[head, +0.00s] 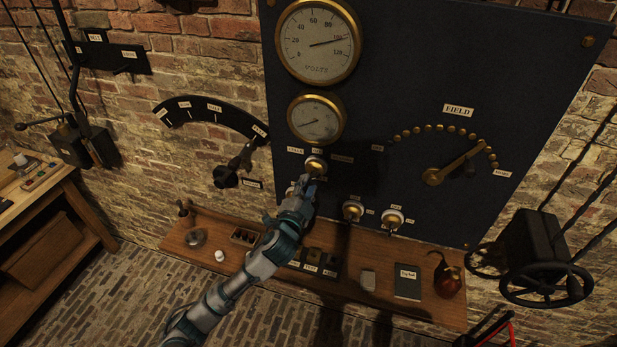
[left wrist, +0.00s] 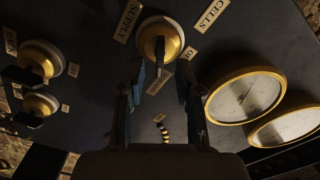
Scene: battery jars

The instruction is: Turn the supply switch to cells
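The supply switch (head: 316,165) is a white and brass rotary knob on the dark panel, below the smaller gauge. In the left wrist view the switch (left wrist: 160,38) has a dark lever across its face. The SUPPLY label (left wrist: 127,20) and the CELLS label (left wrist: 212,15) stand on either side of it. The lever's lower end lies towards another label (left wrist: 160,81), too blurred to read surely. My left gripper (head: 306,184) is at the switch. In the left wrist view its fingers (left wrist: 160,88) are apart, with the lever's end between their tips; contact is unclear. My right gripper is not in view.
Two similar knobs (head: 353,210) (head: 393,219) sit lower right on the panel. The FIELD lever (head: 455,163) is farther right. A wooden shelf (head: 440,310) below holds a book (head: 407,282) and small items. A handwheel (head: 545,285) stands at right.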

